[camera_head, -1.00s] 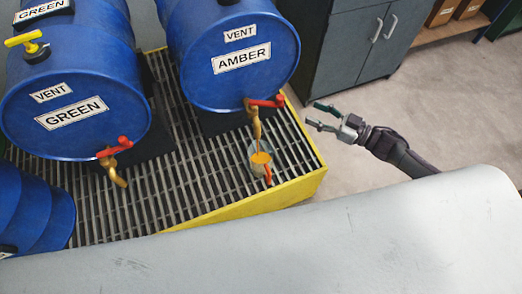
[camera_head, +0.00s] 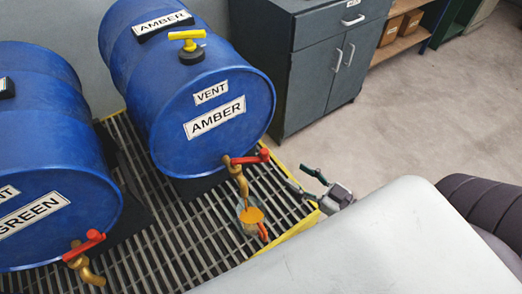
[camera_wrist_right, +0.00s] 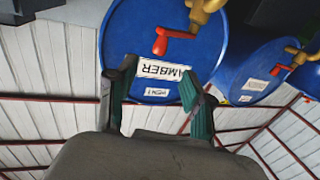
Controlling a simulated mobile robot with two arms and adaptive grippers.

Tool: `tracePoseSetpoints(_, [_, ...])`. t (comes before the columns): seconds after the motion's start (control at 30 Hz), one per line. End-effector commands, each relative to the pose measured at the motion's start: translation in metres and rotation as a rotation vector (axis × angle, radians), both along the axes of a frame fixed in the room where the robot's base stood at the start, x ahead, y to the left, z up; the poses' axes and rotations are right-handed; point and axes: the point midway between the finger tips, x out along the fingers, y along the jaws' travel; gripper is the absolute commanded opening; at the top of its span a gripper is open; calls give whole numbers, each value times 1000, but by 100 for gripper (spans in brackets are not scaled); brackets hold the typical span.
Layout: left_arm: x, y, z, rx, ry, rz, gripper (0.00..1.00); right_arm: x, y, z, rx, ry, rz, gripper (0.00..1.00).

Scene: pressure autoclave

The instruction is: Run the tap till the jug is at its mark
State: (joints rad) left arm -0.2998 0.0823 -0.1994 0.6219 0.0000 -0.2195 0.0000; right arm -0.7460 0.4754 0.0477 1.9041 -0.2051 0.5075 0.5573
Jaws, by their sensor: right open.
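The blue amber drum (camera_head: 200,95) lies on its side, with a brass tap (camera_head: 236,172) low on its front. The tap's red handle (camera_head: 250,157) points right. Below the spout stands a clear jug (camera_head: 248,228) with an orange handle and amber liquid inside. Its mark is too small to make out, and I cannot tell whether liquid is falling. My right gripper (camera_head: 308,181) is open and empty, right of the tap and apart from it. In the right wrist view, the open fingers (camera_wrist_right: 157,88) face the drum, which appears upside down with the red handle (camera_wrist_right: 172,40). My left gripper is out of view.
The jug stands on a slatted grate (camera_head: 170,235) with a yellow rim (camera_head: 285,232). A grey cabinet (camera_head: 310,75) stands behind. The floor at right is clear.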

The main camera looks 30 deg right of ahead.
Motion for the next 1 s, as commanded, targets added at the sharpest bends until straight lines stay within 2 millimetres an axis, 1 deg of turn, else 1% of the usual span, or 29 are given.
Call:
tracePoseSetpoints(0.03, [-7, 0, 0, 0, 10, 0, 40, 10, 4, 2, 1, -4, 1, 52])
tracePoseSetpoints(0.1, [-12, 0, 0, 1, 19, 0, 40, 23, 10, 2, 1, -5, 1, 52])
tracePoseSetpoints(0.2, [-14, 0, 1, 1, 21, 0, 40, 44, 19, 2, 1, -6, 2, 52])
tracePoseSetpoints(0.4, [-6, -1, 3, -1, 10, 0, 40, 81, 35, 1, 2, -4, 2, 52])
tracePoseSetpoints(0.5, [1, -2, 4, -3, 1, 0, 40, 94, 41, 1, 3, -2, 2, 52])
tracePoseSetpoints(0.6, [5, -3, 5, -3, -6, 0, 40, 103, 45, 0, 1, -1, 1, 52])
tracePoseSetpoints(0.7, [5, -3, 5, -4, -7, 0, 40, 108, 47, 0, 1, 0, 2, 52])
tracePoseSetpoints(1.0, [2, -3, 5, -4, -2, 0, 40, 110, 48, 0, 1, 0, 2, 52])
